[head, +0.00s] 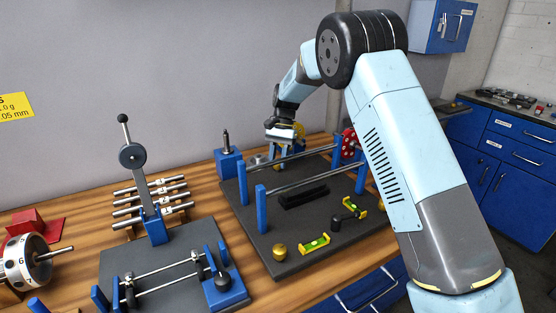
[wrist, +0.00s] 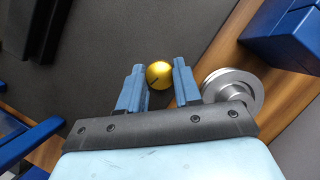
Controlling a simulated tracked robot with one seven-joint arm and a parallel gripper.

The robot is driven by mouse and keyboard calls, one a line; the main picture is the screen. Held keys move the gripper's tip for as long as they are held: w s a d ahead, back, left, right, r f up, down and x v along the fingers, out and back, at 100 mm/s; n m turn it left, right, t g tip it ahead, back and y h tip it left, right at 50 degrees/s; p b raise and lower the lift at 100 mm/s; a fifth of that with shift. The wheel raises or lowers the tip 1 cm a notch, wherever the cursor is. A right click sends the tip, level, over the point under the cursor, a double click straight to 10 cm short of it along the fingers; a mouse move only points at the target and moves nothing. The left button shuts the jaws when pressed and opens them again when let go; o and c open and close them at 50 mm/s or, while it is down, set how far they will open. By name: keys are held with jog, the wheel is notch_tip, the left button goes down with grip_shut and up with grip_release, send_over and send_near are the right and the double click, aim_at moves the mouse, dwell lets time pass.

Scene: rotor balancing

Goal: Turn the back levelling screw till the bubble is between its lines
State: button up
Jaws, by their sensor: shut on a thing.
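The back levelling screw has a round brass knob with a dark mark, seen in the wrist view (wrist: 159,74). My gripper (wrist: 158,80) has one blue finger on each side of the knob and is shut on it. In the head view my gripper (head: 282,150) reaches down at the back of the dark base plate (head: 240,208), where the knob is hidden. Two yellow-green bubble levels, a front one (head: 315,243) and a right one (head: 359,207), lie on the plate. Their bubbles are too small to read against the lines.
Another brass knob (head: 279,251) stands at the plate's front corner. Blue posts (head: 262,208) carry steel rods near my gripper. A grey stepped disc (wrist: 233,90) and a blue block (head: 228,163) stand close by. A second stand (head: 165,275) is at the left.

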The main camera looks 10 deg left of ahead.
jog(key=shift+c, duration=0.4)
jog(key=shift+a+n+h, duration=0.15)
jog(key=shift+n+h, duration=0.55)
jog(key=shift+n, duration=1.1)
jog(key=o, duration=1)
jog(key=shift+o, duration=0.2)
jog(key=v, duration=1.3)
jog(key=shift+w+r, duration=0.2)
jog(key=shift+r, duration=0.1)
